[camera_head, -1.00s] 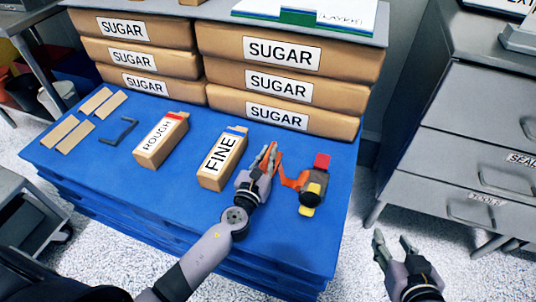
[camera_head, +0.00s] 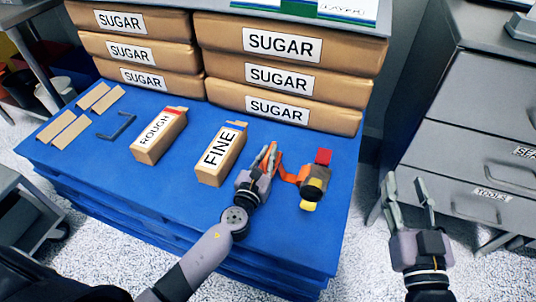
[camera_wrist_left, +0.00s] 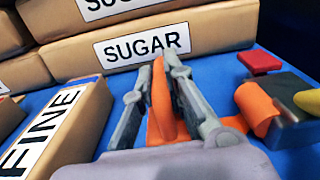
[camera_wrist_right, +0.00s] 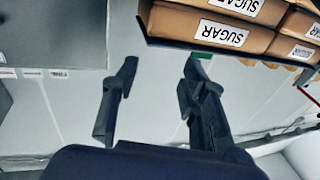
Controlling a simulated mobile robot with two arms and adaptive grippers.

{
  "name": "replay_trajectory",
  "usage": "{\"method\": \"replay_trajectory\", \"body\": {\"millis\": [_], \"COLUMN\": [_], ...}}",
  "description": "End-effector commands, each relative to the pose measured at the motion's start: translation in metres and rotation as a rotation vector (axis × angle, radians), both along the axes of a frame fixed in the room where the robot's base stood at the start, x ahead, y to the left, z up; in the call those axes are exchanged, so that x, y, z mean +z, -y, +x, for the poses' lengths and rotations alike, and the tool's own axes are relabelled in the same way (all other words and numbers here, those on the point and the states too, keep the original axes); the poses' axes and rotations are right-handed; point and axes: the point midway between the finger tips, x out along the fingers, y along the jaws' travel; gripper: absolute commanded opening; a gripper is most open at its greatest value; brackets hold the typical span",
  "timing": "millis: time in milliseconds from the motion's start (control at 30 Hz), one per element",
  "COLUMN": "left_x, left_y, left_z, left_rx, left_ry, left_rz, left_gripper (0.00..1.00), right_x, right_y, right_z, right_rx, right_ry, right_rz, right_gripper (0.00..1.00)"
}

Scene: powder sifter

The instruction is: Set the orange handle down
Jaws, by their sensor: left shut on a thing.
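The orange handle (camera_head: 288,175) is part of a small device with a dark body (camera_head: 311,190), a red piece (camera_head: 323,156) and yellow parts, at the right of the blue table. My left gripper (camera_head: 268,160) is shut on the handle, low over the blue surface. In the left wrist view, the orange handle (camera_wrist_left: 162,100) stands between the two fingers. I cannot tell whether the device touches the table. My right gripper (camera_head: 409,188) is open and empty, right of the table, in front of the grey drawers. Its spread fingers show in the right wrist view (camera_wrist_right: 155,92).
On the blue table (camera_head: 150,205) stand the FINE box (camera_head: 222,152), just left of my left gripper, and the ROUGH box (camera_head: 159,135). Sugar bags (camera_head: 278,80) are stacked behind. A dark bracket (camera_head: 117,127) and tan strips (camera_head: 72,117) lie at left. The table's front is clear.

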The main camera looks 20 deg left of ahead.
Motion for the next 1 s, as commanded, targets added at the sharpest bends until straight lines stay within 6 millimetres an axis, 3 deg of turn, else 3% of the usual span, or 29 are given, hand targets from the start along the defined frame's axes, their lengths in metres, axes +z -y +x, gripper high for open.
{"method": "replay_trajectory", "body": {"millis": [600,1000], "left_x": [-0.018,-0.025], "left_y": [0.000,0.000], "left_z": [0.000,0.000], "left_rx": [0.000,0.000], "left_ry": [0.001,0.001], "left_rz": [0.000,0.000], "left_gripper": [0.00,0.00], "right_x": [0.070,0.099], "right_y": [-0.005,-0.004], "right_z": [-0.019,-0.038], "right_rx": [0.024,0.033], "right_ry": [0.399,0.579], "right_rz": [0.108,0.160], "right_gripper": [0.40,0.40]}}
